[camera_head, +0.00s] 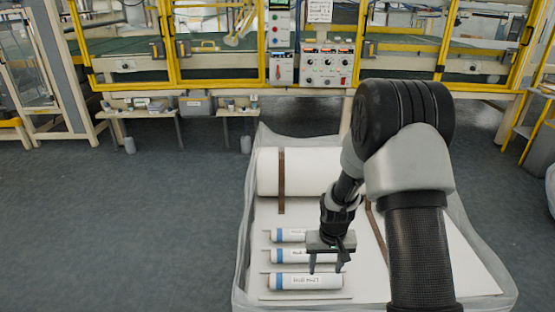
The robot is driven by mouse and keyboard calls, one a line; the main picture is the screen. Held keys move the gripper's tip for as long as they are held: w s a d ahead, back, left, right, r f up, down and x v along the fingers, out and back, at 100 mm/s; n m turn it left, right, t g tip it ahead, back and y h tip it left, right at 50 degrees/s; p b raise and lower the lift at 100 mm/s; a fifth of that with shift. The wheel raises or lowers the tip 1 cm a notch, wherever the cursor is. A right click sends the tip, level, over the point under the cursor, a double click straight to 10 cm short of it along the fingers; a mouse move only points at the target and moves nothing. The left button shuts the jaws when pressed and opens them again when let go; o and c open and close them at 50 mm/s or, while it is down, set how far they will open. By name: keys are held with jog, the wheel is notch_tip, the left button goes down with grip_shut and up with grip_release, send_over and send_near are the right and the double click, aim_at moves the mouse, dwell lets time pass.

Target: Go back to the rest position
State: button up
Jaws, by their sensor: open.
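My gripper (326,268) hangs from my arm, fingers pointing down and apart, with nothing between them. It is above the right part of the small white rolls. The nearest small roll (306,282) has a blue band at its left and a printed label. A middle small roll (289,255) and a far small roll (288,235) lie behind it in a column, their right ends hidden by my gripper. I cannot tell the exact height of the fingers above the rolls.
A large white roll (312,170) with a brown strap lies at the back of the plastic-wrapped white platform (460,275). My arm hides part of the platform's right side. Yellow-framed machinery (225,82) with a control panel (327,65) stands behind. The grey floor (120,230) at left is clear.

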jog(key=s+r+t, duration=0.1)
jog(key=s+r, duration=0.3)
jog(key=r, duration=0.8)
jog(key=s+r+t, duration=0.1)
jog(key=s+r, duration=0.3)
jog(key=r, duration=0.8)
jog(key=s+r+t, duration=0.1)
jog(key=s+r, duration=0.4)
jog(key=s, duration=0.3)
jog(key=s+r+t, duration=0.2)
jog(key=s+r, duration=0.3)
jog(key=s, duration=0.3)
notch_tip(320, 180, up, 23)
jog(key=p, duration=2.3)
jog(key=shift+w+g, duration=0.15)
jog(key=shift+g, duration=0.15)
jog(key=shift+a, duration=0.1)
